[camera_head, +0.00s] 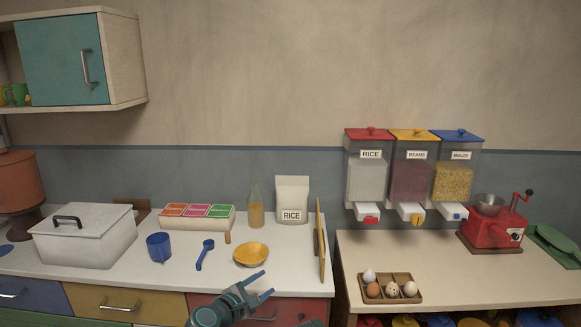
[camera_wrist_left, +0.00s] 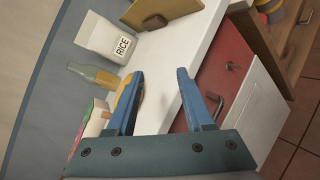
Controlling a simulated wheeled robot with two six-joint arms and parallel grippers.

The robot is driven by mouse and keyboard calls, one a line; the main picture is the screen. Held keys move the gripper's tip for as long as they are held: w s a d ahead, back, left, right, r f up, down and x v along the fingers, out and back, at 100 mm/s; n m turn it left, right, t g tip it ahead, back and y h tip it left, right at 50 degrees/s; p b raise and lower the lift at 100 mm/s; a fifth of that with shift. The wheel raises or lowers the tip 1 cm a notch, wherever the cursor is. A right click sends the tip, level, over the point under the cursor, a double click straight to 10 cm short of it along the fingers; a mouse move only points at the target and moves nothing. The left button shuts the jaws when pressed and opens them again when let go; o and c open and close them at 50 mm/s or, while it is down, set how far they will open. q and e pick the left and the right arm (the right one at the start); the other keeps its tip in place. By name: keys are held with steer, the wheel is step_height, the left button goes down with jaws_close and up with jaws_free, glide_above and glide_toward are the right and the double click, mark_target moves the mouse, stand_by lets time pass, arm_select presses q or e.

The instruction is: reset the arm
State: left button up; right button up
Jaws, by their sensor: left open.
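My left gripper (camera_head: 263,284) is in front of the left counter's front edge, low in the head view. Its blue fingers are apart and nothing is between them; they also show in the left wrist view (camera_wrist_left: 159,76). A yellow bowl (camera_head: 250,254) sits on the counter just behind it, and in the left wrist view the left finger partly covers it. My right gripper is not recognisable in either view.
The left counter (camera_head: 120,262) holds a white lidded box (camera_head: 85,238), blue mug (camera_head: 159,247), blue scoop (camera_head: 205,254), bottle (camera_head: 256,208), rice bag (camera_head: 292,199) and upright board (camera_head: 321,243). The right counter (camera_head: 470,285) holds an egg tray (camera_head: 392,299) and red grinder (camera_head: 490,232). Drawer handles (camera_wrist_left: 215,105) protrude below.

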arm_select(q)
steer(key=s+d+f+m+g+b, duration=0.2)
steer(key=s+d+f+m+g, duration=0.2)
steer(key=f+m, duration=0.25)
steer(key=s+d+f+m+g+b, duration=0.1)
steer(key=s+d+f+m+g, duration=0.2)
steer(key=s+d+f+m, duration=0.25)
steer(key=s+a+f+m+g+y+b, duration=0.4)
steer(key=s+a+f+m+g+y, duration=0.3)
steer(key=s+f+m, duration=0.45)
step_height(320, 180, up, 17)
steer(key=y+p, duration=0.1)
steer(key=p, duration=1.6)
steer(key=shift+s+a+r+m+t+y+p, duration=0.15)
steer(key=shift+a+m+t+y+p, duration=0.2)
steer(key=shift+a+t, duration=0.1)
